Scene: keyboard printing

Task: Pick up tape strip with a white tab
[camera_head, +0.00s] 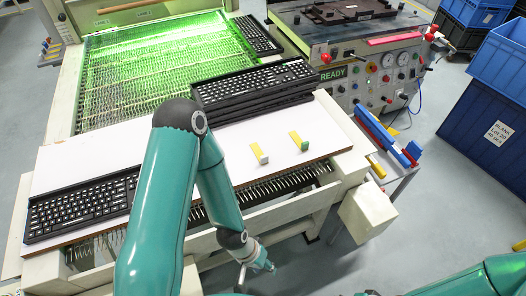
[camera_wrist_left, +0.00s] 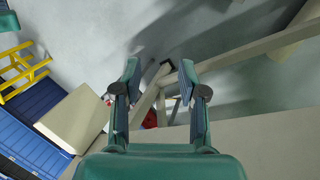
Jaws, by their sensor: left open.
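A yellow tape strip with a white tab (camera_head: 259,153) lies on the white board (camera_head: 225,138), in front of the stacked keyboards. A similar yellow strip with a green tab (camera_head: 300,142) lies to its right. My left gripper (camera_head: 262,264) is below and in front of the board's near edge, well apart from both strips. In the left wrist view its two fingers (camera_wrist_left: 160,75) are spread with nothing between them, facing the floor and machine frame. Neither strip shows in that view. My right gripper is not seen; only part of a teal arm shows at bottom right.
Stacked black keyboards (camera_head: 254,86) stand behind the strips, and another keyboard (camera_head: 82,206) lies at the board's left. A green-lit conveyor (camera_head: 160,65) is behind. A control panel (camera_head: 375,70) and blue crates (camera_head: 490,130) are at right. The board around the strips is clear.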

